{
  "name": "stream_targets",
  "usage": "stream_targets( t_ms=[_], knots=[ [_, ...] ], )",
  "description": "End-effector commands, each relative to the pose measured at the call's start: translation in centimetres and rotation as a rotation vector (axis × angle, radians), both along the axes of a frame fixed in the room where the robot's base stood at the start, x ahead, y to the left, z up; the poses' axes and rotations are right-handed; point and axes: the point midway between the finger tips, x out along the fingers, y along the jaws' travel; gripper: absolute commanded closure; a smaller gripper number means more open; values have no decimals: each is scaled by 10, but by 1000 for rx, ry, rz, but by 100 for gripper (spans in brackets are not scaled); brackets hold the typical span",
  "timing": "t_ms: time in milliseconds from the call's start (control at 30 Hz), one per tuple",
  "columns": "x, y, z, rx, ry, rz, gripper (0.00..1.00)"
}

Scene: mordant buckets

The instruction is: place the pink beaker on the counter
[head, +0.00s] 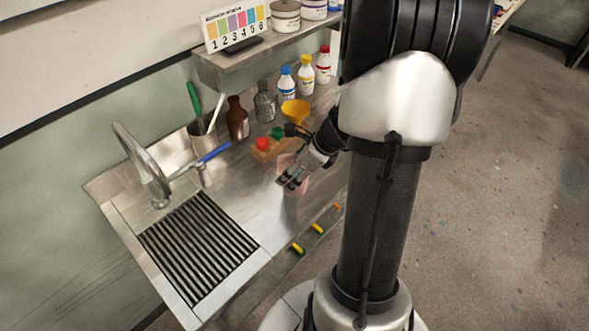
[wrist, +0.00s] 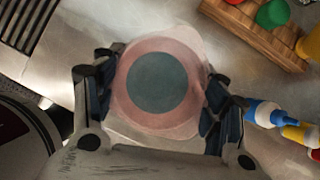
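The pink beaker (wrist: 188,52) stands between the fingers of my gripper (wrist: 160,98) in the wrist view, seen from above with a dark grey-green round area inside it. A finger presses against it on each side. In the head view the pink beaker (head: 296,190) shows partly behind my gripper (head: 291,181), over the steel counter (head: 238,205) to the right of the draining grille. It looks upright. I cannot tell whether its base touches the counter.
A wooden block (head: 266,152) with red and green stoppers stands just behind the beaker. A yellow funnel (head: 295,110), bottles and a brown jar (head: 236,118) line the back. Bare counter lies left of the beaker, beside the grille (head: 198,247).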

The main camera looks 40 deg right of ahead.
Motion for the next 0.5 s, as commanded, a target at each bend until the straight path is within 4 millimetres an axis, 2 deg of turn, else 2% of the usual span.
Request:
stream_targets(
  t_ms=[233,500],
  knots=[
    [0,0,1,0,0,0,15],
    [0,0,1,0,0,0,15]
  ],
)
